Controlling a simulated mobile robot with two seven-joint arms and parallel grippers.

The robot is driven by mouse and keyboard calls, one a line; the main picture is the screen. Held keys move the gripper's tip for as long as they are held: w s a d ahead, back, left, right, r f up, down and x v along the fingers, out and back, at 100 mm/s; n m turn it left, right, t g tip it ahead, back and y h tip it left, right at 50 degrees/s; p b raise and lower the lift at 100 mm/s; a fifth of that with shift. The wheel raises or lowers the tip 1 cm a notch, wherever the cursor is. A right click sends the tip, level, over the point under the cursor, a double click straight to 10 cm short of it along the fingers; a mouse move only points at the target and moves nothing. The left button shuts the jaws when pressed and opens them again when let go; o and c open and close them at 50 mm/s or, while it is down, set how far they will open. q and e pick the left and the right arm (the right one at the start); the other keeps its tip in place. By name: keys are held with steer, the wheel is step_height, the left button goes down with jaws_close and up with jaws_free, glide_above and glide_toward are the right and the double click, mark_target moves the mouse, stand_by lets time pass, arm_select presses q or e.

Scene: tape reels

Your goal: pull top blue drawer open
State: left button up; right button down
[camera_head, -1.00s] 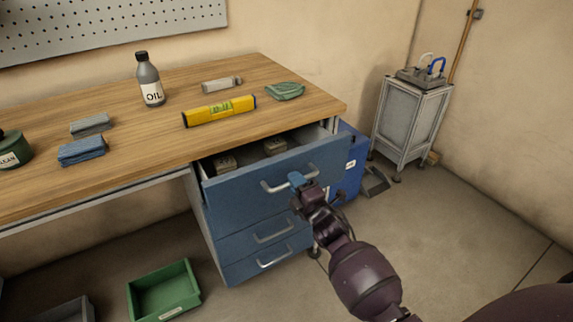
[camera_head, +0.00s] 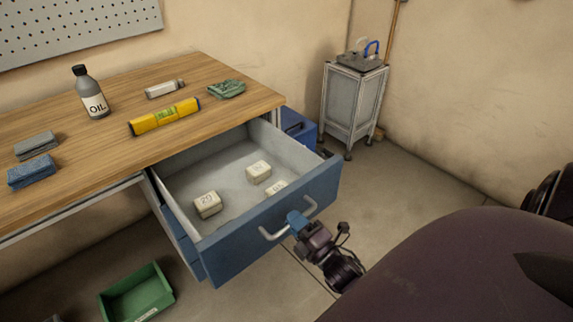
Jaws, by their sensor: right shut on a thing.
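The top blue drawer (camera_head: 222,253) stands far out of the cabinet under the workbench, its grey inside in plain view. Its silver handle (camera_head: 274,234) runs across the front. My right gripper (camera_head: 297,221) is shut on this handle, near its middle. Several small cream blocks with numbers lie in the drawer, one at the front left (camera_head: 207,204) and one farther back (camera_head: 258,172). Another (camera_head: 276,188) is partly hidden behind the drawer front. The lower drawers are mostly hidden beneath the open one. My left gripper does not show.
The wooden workbench (camera_head: 110,130) holds an oil bottle (camera_head: 91,95), a yellow level (camera_head: 164,118), cloths and sponges. A green bin (camera_head: 137,294) stands on the floor at lower left. A blue box (camera_head: 299,128) and a grey cabinet (camera_head: 352,103) stand behind the drawer.

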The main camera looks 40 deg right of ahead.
steer(key=shift+s, duration=0.4)
steer(key=c, duration=1.2)
jaws_free()
steer(key=shift+o, duration=0.2)
steer(key=s+f, duration=0.2)
steer(key=s, duration=0.8)
steer(key=shift+s, duration=0.3)
